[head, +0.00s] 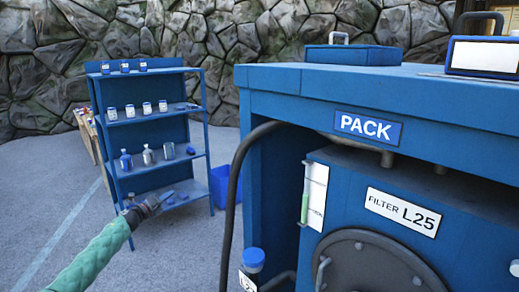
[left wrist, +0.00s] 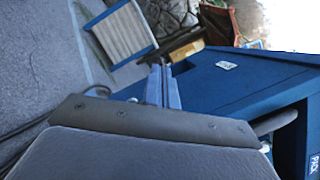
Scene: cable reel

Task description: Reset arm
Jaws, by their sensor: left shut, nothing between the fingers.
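My left gripper (head: 162,199) comes in from the lower left on a green-sleeved arm (head: 97,258) in the head view. It appears in front of the lower part of a blue shelf rack (head: 205,150); I cannot tell whether it touches it. Its fingers are together and empty. In the left wrist view the two blue-grey fingers (left wrist: 164,88) also show side by side, with nothing between them. My right gripper is in neither view.
The rack holds several small jars and bottles. A big blue cabinet (head: 285,85) marked PACK fills the right, with a black hose (head: 232,200) along its left side. A blue bin (head: 222,186) stands beside the rack. Grey floor (head: 40,200) is open at left.

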